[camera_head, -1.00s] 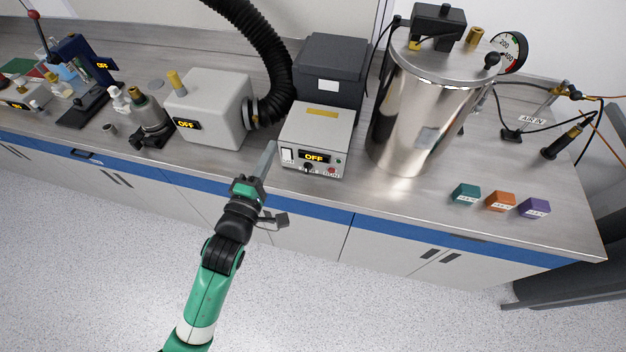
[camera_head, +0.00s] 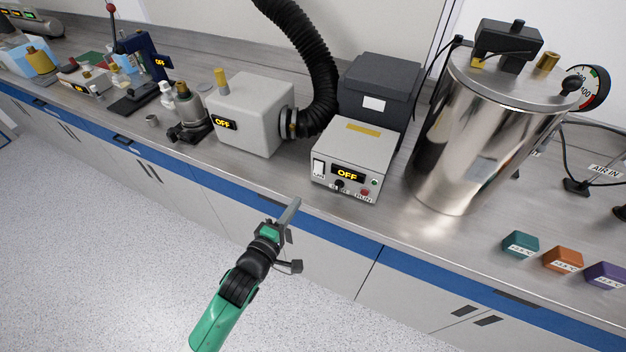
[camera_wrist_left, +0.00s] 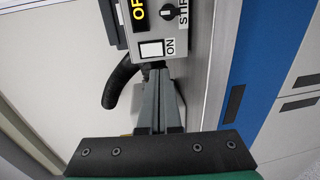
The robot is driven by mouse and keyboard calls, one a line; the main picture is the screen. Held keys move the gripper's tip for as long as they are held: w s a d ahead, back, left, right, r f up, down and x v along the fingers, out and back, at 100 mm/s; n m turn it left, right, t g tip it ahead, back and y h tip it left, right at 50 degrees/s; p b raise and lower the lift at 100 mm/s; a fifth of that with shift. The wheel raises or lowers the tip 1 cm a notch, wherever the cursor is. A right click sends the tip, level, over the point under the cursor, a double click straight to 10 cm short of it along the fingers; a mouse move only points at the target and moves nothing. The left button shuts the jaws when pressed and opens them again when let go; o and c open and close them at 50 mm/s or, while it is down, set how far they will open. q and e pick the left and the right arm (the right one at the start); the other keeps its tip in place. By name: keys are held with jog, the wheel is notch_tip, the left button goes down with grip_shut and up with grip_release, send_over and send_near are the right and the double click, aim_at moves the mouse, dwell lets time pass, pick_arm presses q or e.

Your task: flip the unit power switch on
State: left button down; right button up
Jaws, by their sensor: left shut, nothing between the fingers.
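The unit is a grey control box (camera_head: 348,165) with a lit display (camera_head: 348,173) reading OFF. Its white power switch (camera_head: 319,168) is at the left of the front panel. In the left wrist view the switch (camera_wrist_left: 152,49) sits beside the word ON, just beyond the fingertips in the picture. My left gripper (camera_head: 295,205) is shut and empty, in front of the box near the counter's front edge, apart from the switch. Its closed fingers also show in the left wrist view (camera_wrist_left: 158,90). My right gripper is not in view.
A black knob (camera_head: 338,186) and red button (camera_head: 365,195) are on the same panel. A grey burner housing (camera_head: 250,112) with a black hose (camera_head: 310,60) stands left. A steel vessel (camera_head: 480,130) stands right. Coloured blocks (camera_head: 520,244) lie on the counter at right.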

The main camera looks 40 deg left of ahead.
aim_at(318, 172)
pick_arm(q)
jog(key=b+x, duration=0.2)
jog(key=x, duration=0.9)
jog(key=shift+w, duration=0.3)
jog(key=shift+w+f+b, duration=0.15)
jog(key=shift+f+b, duration=0.3)
jog(key=shift+b, duration=0.8)
jog(key=shift+r, duration=0.4)
jog(key=shift+s+d+f+p, duration=0.1)
jog(key=shift+s+p, duration=0.2)
jog(key=shift+s, duration=0.2)
jog(key=s+d+f+p, duration=0.1)
jog(key=s+d, duration=0.3)
jog(key=s, duration=0.8)
jog(key=shift+s+f, duration=0.2)
jog(key=shift+f, duration=0.15)
